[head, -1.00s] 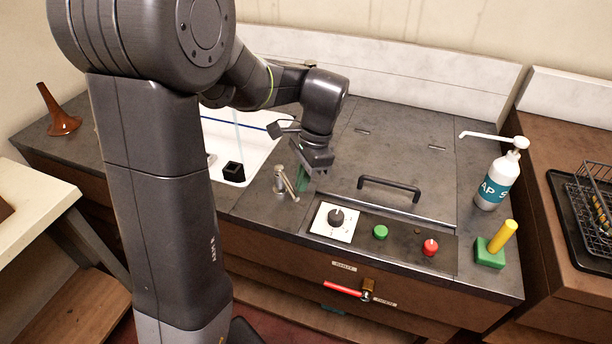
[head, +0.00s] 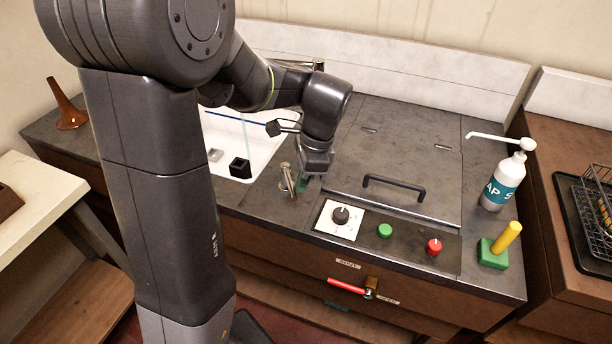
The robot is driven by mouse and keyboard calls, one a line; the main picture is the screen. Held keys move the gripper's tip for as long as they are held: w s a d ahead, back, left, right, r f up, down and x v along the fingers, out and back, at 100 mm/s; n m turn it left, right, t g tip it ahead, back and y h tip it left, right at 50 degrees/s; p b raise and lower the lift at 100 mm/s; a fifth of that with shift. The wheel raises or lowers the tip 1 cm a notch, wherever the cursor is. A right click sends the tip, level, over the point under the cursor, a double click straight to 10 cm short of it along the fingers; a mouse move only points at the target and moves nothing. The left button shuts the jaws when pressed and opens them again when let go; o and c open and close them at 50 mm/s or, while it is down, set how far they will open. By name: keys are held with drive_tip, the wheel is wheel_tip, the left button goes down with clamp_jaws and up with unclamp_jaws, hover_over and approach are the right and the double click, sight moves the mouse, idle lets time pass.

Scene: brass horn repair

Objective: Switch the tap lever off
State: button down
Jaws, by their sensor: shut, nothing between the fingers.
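The metal tap lever (head: 287,179) stands on the counter just right of the sink (head: 213,134), its slim handle slanting down toward the front. My gripper (head: 307,184) is shut and empty, pointing down just right of the lever. A narrow gap seems to show between them, but I cannot tell for sure whether they touch. A small green patch shows by the fingertips; I cannot tell what it belongs to. A thin pale streak runs down in the sink, and I cannot tell whether it is water. My arm hides part of the sink.
A black lid handle (head: 392,186) stands up right of my gripper. In front are a black knob (head: 341,215), a green button (head: 385,230) and a red knob (head: 434,246). A soap bottle (head: 503,181) stands at right. A red-handled valve (head: 347,286) sticks out below.

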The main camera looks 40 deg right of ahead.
drive_tip(key=shift+w+a+r+m+t+p, duration=0.1)
drive_tip(key=shift+w+a+m+p, duration=0.2)
drive_tip(key=shift+a, duration=0.3)
drive_tip(key=shift+w+a+f+m+t+p, duration=0.1)
drive_tip(key=shift+w+a+m+p, duration=0.15)
drive_tip(key=shift+a+m+p, duration=0.25)
drive_tip(key=shift+w+a+r+m+t+p, duration=0.1)
drive_tip(key=shift+w+a+m+p, duration=0.15)
drive_tip(key=shift+a, duration=0.45)
drive_tip(key=w+a+m+p, duration=0.1)
drive_tip(key=m, duration=0.2)
drive_tip(key=shift+w+a+h, duration=0.2)
drive_tip(key=shift+h, duration=0.2)
drive_tip(key=shift+w+a, duration=0.25)
drive_tip(key=shift+w, duration=0.2)
drive_tip(key=shift+p, duration=0.3)
